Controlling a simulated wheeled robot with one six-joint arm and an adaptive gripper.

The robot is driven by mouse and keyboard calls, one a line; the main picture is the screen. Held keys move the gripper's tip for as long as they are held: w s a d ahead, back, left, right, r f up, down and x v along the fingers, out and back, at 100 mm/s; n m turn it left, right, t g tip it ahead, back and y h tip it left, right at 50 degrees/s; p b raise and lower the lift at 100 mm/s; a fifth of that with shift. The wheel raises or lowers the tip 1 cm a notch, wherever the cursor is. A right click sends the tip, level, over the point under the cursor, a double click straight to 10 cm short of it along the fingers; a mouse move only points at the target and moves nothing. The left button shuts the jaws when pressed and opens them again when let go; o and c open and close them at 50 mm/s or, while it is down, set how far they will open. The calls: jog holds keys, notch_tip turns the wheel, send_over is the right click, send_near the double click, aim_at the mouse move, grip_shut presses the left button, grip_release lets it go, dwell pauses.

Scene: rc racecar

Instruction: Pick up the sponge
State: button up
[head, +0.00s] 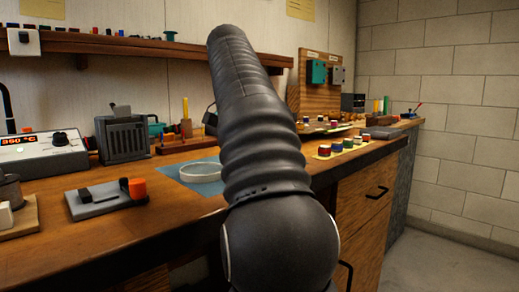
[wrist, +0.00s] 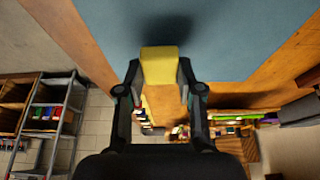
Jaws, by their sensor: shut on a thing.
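The sponge (wrist: 159,66) is a yellow block in the wrist view, between the two fingers of my gripper (wrist: 159,78). My gripper is shut on it. The sponge is near the blue mat (wrist: 240,35), and a dark shadow lies on the mat beyond it. I cannot tell how far the sponge is from the mat. In the head view my dark arm crosses the middle, and the gripper and sponge are hidden behind it.
The wooden workbench (head: 150,220) carries a soldering station (head: 45,150), a grey box (head: 124,137), a grey tool with an orange knob (head: 106,198) and a white ring dish (head: 201,172). Several small coloured jars (head: 336,146) stand at the right. A shelf (head: 130,45) runs along the wall.

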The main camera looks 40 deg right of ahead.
notch_tip(320, 180, up, 3)
jog(key=shift+f+p, duration=0.2)
jog(key=shift+p, duration=0.3)
jog(key=s+d+r+p, duration=0.4)
jog(key=s+d+r, duration=0.2)
jog(key=d, duration=0.3)
jog(key=shift+s+d+r, duration=0.15)
jog(key=shift+s+d, duration=0.05)
jog(key=shift+s, duration=0.3)
jog(key=shift+o, duration=1.1)
jog(key=c, duration=0.5)
